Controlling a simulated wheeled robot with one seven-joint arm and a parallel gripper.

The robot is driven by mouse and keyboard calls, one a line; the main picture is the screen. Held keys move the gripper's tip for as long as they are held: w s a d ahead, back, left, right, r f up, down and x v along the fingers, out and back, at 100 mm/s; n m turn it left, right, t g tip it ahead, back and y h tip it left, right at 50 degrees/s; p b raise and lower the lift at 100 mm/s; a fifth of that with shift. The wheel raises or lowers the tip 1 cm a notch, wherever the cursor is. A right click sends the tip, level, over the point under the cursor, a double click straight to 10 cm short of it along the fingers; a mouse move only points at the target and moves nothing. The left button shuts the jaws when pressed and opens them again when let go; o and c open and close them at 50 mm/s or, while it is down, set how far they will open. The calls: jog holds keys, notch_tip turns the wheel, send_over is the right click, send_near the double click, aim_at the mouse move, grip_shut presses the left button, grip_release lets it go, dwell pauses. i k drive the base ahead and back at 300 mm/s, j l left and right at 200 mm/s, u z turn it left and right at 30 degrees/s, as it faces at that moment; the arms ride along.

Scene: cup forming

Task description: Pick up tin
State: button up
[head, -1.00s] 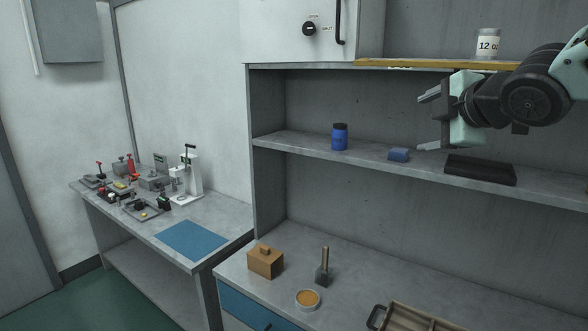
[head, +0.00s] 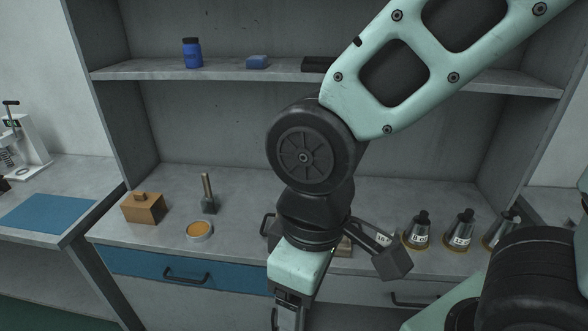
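A small round tin (head: 200,231) with a pale rim and an orange-brown top sits on the lower counter, left of centre. My gripper (head: 288,318) points down at the bottom edge of the view, to the right of and nearer than the tin. It is apart from the tin. Its fingertips are cut off by the frame edge, so its opening and whether it holds anything cannot be told.
A brown box (head: 143,208) and an upright-handled tool (head: 208,195) stand near the tin. Several labelled weights with black knobs (head: 416,231) stand right. The shelf holds a blue jar (head: 193,53) and blue block (head: 257,62).

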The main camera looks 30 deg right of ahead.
aim_at(387, 224)
jog(key=k+z, duration=0.2)
jog(key=k, duration=0.2)
jog(key=k+l+z, duration=0.2)
jog(key=k, duration=0.2)
jog(key=k+l+z, duration=0.25)
jog(key=k+j, duration=0.1)
